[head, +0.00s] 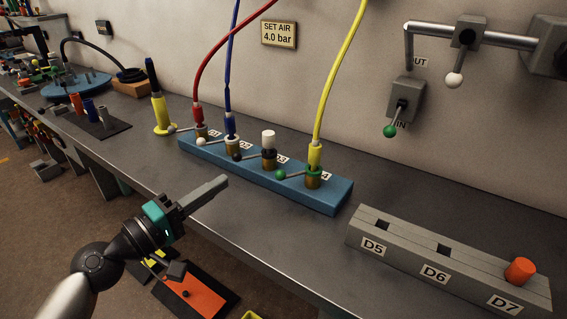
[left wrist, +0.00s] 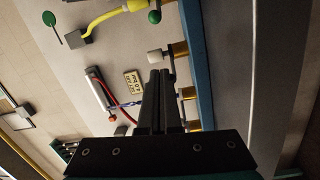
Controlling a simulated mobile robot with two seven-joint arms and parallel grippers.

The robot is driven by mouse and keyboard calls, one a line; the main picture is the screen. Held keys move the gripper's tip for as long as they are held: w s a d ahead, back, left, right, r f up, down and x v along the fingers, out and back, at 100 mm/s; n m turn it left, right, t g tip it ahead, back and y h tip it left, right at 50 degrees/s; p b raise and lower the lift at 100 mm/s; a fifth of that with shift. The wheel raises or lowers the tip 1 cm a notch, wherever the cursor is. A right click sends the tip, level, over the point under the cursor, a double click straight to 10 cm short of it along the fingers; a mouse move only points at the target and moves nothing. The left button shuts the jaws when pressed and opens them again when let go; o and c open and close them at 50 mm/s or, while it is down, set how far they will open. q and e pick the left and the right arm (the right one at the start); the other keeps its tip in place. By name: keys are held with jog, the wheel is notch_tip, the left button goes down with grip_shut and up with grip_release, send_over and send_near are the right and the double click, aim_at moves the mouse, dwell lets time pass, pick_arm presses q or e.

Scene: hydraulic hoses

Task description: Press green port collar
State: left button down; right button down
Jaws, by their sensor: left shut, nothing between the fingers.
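The green port collar (head: 314,170) is a ring around the brass port at the right end of the blue manifold (head: 331,199), below the yellow hose (head: 340,85). A lever with a green ball (head: 281,175) points left from it. My left gripper (head: 222,182) is shut and empty, in front of the manifold and apart from the collar, to its left in the head view. In the left wrist view its closed fingers (left wrist: 160,76) appear beside the manifold (left wrist: 196,50), near a white cap (left wrist: 155,57). A green ball (left wrist: 155,17) shows there; the collar ring is not clear. My right gripper is out of view.
Neighbouring ports carry a red hose (head: 196,75), a blue hose (head: 229,80) and a white cap (head: 268,138). A grey rack (head: 400,255) with an orange plug (head: 520,270) stands at right. A wall valve has another green ball (head: 390,131).

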pick_arm(q)
jog(key=shift+w+d+r, duration=0.1)
jog(key=shift+w+d, duration=0.05)
jog(key=shift+d, duration=0.05)
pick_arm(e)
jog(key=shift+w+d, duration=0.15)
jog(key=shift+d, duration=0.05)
pick_arm(q)
jog(key=shift+a, duration=0.1)
